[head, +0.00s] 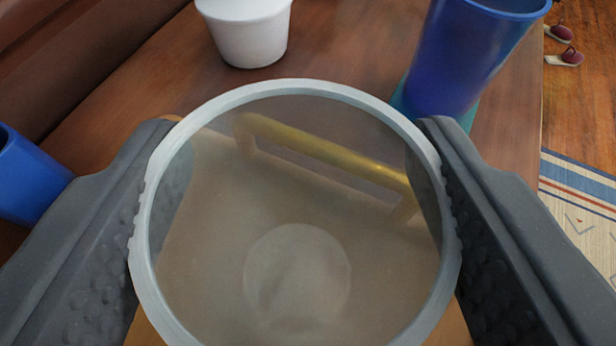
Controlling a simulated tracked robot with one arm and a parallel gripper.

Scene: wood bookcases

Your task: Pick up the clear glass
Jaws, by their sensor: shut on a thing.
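The clear glass (298,270) fills the middle of the head view, seen from above through its wide pale rim. My gripper (296,215) has one dark grey finger on each side of it, and both fingers press against the rim. The gripper is shut on the glass. A yellow bar shows blurred through the glass wall. What is directly under the glass is largely hidden by it.
A white bowl (250,35) stands behind the glass on the brown wooden surface (345,45). A blue cup (460,55) stands at the back right, close to the right finger. Another blue object (25,180) is at the left edge. A patterned rug (590,215) and shoes (565,55) lie on the floor at right.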

